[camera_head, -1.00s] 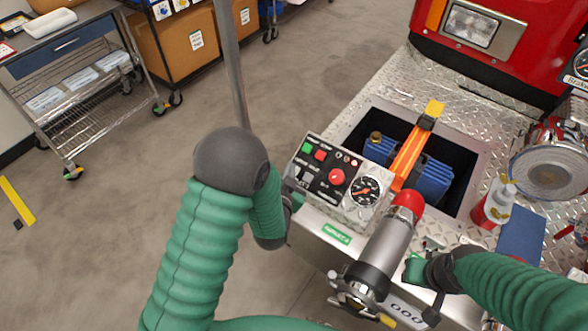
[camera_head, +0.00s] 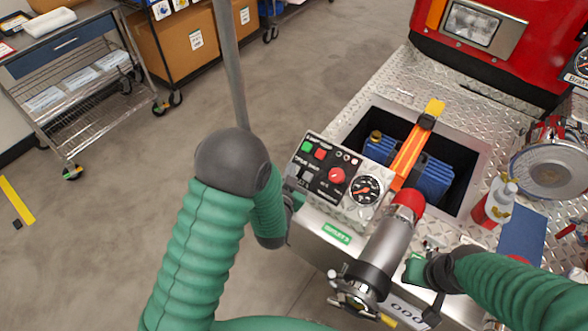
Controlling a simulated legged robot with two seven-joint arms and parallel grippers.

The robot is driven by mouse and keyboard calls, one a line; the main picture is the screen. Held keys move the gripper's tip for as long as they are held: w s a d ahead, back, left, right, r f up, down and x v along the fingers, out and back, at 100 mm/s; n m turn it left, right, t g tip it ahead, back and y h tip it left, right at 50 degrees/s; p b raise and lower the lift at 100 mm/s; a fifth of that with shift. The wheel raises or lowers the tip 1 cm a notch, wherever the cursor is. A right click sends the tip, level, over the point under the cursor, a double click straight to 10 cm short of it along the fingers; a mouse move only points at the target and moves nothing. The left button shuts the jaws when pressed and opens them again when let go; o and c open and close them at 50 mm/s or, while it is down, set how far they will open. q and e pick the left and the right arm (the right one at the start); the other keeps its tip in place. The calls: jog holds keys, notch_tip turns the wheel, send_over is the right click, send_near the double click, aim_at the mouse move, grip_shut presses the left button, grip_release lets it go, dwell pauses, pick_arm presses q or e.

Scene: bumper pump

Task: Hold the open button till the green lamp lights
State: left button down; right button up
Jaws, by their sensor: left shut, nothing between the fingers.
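The control panel (camera_head: 325,184) sits on the front edge of the metal bumper. I cannot tell which label reads open, and no indicator clearly glows green. My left gripper (camera_head: 296,202) is shut and empty at the panel's lower left side, partly hidden by my arm; contact with a button is not clear. My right gripper (camera_head: 414,270) is beside the nozzle's right side, its fingers mostly hidden.
Behind is an open bay (camera_head: 465,165) with a blue hose and orange strap. A cart (camera_head: 75,90) stands far left.

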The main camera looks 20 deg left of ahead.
pick_arm(q)
jog(key=shift+w+d+f+b, duration=0.1)
jog(key=shift+w+f+b, duration=0.1)
jog(key=shift+f+b, duration=0.2)
dwell(0.7)
dwell(2.8)
jog(key=shift+s+r+p, duration=0.45)
jog(key=shift+r+p, duration=0.2)
jog(key=shift+r, duration=0.15)
jog(key=r+p, duration=0.1)
jog(key=s+r+p, duration=0.1)
jog(key=r, duration=0.1)
jog(key=s+a+r+p, duration=0.1)
jog(key=shift+s+a+r, duration=0.1)
jog(key=shift+s+r, duration=0.05)
jog(key=shift+s, duration=0.05)
dwell(0.4)
